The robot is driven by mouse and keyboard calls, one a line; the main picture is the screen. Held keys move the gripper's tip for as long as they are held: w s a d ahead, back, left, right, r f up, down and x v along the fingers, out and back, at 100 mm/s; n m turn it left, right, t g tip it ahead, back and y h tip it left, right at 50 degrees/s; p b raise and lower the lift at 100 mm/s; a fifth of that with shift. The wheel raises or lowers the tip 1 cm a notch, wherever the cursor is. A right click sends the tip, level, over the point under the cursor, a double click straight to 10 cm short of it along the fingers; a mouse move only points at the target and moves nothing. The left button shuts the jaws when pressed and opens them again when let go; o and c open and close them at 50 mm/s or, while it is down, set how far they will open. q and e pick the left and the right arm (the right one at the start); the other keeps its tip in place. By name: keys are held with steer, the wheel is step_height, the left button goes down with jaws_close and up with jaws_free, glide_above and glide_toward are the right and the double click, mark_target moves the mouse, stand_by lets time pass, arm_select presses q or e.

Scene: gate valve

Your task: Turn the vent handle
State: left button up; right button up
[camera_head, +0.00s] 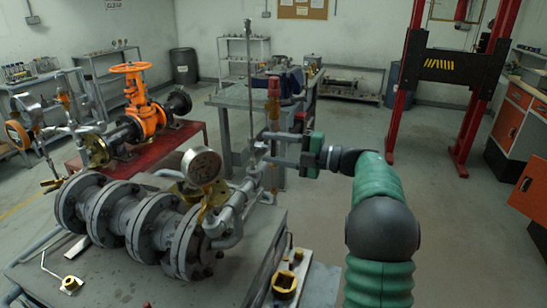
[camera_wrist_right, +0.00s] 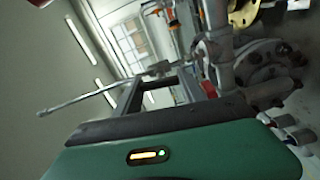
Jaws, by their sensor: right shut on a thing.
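The vent handle appears to be a long thin grey rod (camera_head: 249,70) standing upright from a small metal fitting on the pipework. In the right wrist view the rod (camera_wrist_right: 90,97) runs slanting to a fitting (camera_wrist_right: 160,68) near the fingertips. My right gripper (camera_head: 268,148) reaches in from the right, its fingers around the fitting at the rod's lower end. The gripper (camera_wrist_right: 155,85) is shut on the handle's base there; the exact contact is small and partly hidden. My left gripper is not in view.
A pressure gauge (camera_head: 202,167) and large grey flanges (camera_head: 140,222) are left of the gripper, on a metal table (camera_head: 235,268). An orange valve (camera_head: 143,110) stands further back left.

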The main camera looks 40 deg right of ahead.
steer(key=shift+f+n, duration=0.25)
steer(key=shift+n, duration=0.05)
steer(key=o, duration=1.4)
steer(key=shift+w, duration=0.1)
steer(key=shift+c, duration=0.2)
steer(key=shift+r, duration=0.1)
steer(key=v, duration=1.7)
